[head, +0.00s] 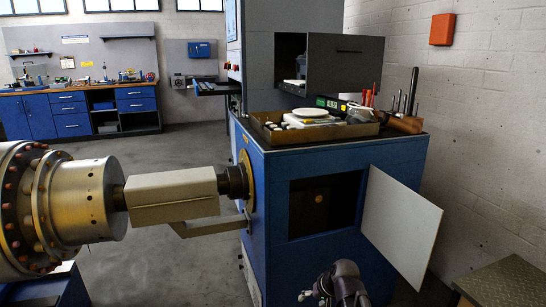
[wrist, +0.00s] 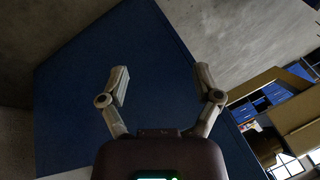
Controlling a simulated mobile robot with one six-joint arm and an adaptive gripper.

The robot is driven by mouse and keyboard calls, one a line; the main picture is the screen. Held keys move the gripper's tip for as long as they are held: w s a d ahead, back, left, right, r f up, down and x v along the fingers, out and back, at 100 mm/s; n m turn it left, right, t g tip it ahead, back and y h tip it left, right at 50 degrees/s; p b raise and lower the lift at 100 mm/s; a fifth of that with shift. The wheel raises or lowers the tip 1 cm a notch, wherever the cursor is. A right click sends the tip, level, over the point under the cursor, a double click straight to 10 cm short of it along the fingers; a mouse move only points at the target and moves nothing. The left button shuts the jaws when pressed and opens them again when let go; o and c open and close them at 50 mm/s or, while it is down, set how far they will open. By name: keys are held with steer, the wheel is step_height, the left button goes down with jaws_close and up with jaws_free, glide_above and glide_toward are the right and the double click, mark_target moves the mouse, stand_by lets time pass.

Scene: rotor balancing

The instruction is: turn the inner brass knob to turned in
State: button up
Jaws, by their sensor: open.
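The inner brass knob (head: 319,199) is a small brass disc in the dark opening of the blue cabinet (head: 268,220). Its turn position is too small to tell. The white door (head: 402,222) of the opening is swung open to the right. My gripper (wrist: 162,84) is open and empty in the wrist view, its two fingers spread in front of a blue surface (wrist: 110,45). In the head view my arm's end shows at the bottom, below and in front of the opening, apart from the knob. The knob is not visible in the wrist view.
A tray (head: 375,130) with tools and white parts sits on the cabinet top. A large metal rotor (head: 85,200) and a beige shaft housing (head: 172,197) stand left. A workbench (head: 80,110) is far behind. A dark table corner (head: 510,282) is at lower right.

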steer(key=s+d+g+h+p, duration=0.1)
steer(key=s+d+g+h, duration=0.35)
steer(key=s, duration=0.45)
step_height(320, 180, up, 36)
steer(key=p, duration=3.7)
steer(key=shift+w+d+n+t, duration=0.15)
steer(key=shift+d+n+t, duration=0.25)
steer(key=shift+t, duration=0.05)
